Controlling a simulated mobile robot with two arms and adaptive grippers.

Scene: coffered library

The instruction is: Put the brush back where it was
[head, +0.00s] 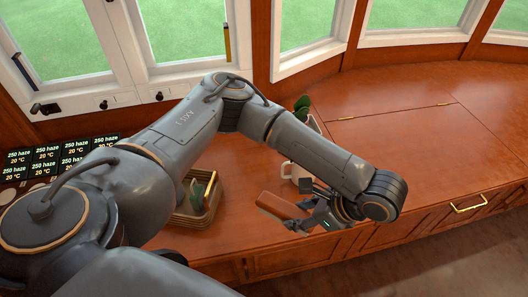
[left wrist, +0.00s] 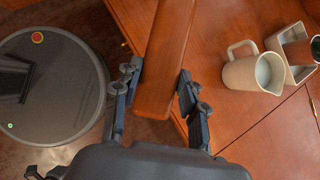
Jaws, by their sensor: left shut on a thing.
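The brush (head: 283,206) shows as a reddish-brown wooden piece; I see no bristles in either view. My left gripper (head: 306,217) is shut on it near the front edge of the wooden counter. In the left wrist view the brush (left wrist: 165,58) lies between the two fingers of my left gripper (left wrist: 158,92), its near end between them and its far end running out of the top of the picture. Whether it touches the counter I cannot tell. My right gripper is not in view.
A cream mug (left wrist: 254,74) stands on the counter (head: 400,125) close by, beside a pale planter (left wrist: 291,67). A basket (head: 184,217) holding small items stands to the left, partly behind my arm. Small dark display panels (head: 45,155) are at far left. The counter's right is clear.

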